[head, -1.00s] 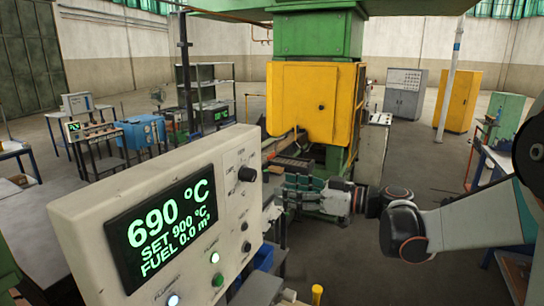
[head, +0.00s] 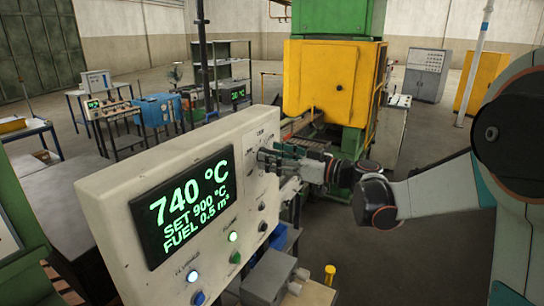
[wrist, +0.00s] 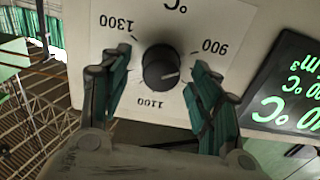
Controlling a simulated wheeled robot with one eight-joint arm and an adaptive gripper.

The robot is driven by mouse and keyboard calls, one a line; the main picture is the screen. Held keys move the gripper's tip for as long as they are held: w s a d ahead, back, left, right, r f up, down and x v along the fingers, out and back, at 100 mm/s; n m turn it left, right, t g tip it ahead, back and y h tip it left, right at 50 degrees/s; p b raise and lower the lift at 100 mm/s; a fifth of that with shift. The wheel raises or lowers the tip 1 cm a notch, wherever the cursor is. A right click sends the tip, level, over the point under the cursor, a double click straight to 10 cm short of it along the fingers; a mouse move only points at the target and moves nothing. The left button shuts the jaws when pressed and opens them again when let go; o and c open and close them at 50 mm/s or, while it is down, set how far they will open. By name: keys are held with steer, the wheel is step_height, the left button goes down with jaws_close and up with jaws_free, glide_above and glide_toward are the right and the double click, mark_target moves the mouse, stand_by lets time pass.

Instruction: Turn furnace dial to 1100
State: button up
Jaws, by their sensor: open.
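The furnace dial (wrist: 161,66) is a dark round knob on a white plate in the wrist view, which is upside down. Marks 900, 1100 and 1300 surround it. The display (head: 188,207) reads 740 °C, SET 900 °C, FUEL 0.5 m³. My gripper (wrist: 152,90) is open, with one green-padded finger on each side of the dial and a gap on both sides.
The panel (head: 110,190) also carries a green button (head: 235,257), a blue button (head: 197,298) and small dark knobs (head: 262,226) below the gripper. A grey box (head: 268,276) and a yellow post (head: 329,274) stand below right. A yellow furnace cabinet (head: 320,78) stands behind.

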steer(key=shift+w+a, duration=0.25)
steer(key=shift+a, duration=0.15)
steer(key=c, duration=1)
steer(key=shift+c, duration=0.2)
